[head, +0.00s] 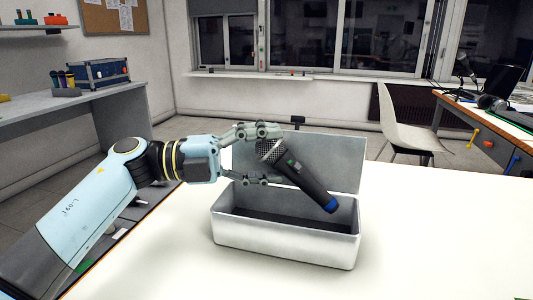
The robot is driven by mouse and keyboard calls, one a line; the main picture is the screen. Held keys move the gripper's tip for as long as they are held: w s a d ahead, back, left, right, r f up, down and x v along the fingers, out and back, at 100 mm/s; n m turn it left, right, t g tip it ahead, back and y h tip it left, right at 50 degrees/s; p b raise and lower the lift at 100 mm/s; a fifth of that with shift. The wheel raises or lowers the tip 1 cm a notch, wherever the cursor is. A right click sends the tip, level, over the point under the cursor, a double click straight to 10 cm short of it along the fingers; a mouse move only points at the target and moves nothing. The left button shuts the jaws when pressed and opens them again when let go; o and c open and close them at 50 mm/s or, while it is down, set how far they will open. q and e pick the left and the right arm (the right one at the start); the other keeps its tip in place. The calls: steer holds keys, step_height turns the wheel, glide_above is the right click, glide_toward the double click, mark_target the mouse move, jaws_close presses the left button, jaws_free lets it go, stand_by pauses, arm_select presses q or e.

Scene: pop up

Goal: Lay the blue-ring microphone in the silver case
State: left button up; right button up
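The blue-ring microphone (304,180) is dark, with a silver mesh head at its upper left and a blue ring near its lower right end. It is tilted, above and in front of the silver case's opening. The silver case (284,242) stands open on the white table, its lid raised at the back; its dark inside looks empty where it shows. My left gripper (264,158) reaches in from the left, one finger by the microphone's head and the other lower. It seems to hold the microphone near the head. My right gripper is out of view.
The white table (440,240) is clear to the right of the case and in front of it. A blue toolbox (99,72) sits on a side bench at the left. A pale chair (402,125) and a desk with dark equipment stand behind at the right.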

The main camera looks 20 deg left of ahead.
arm_select(q)
steer(key=shift+r, duration=0.15)
steer(key=shift+r, duration=0.4)
steer(key=v, duration=1.2)
steer(key=shift+f+p, duration=0.15)
steer(key=shift+p, duration=0.2)
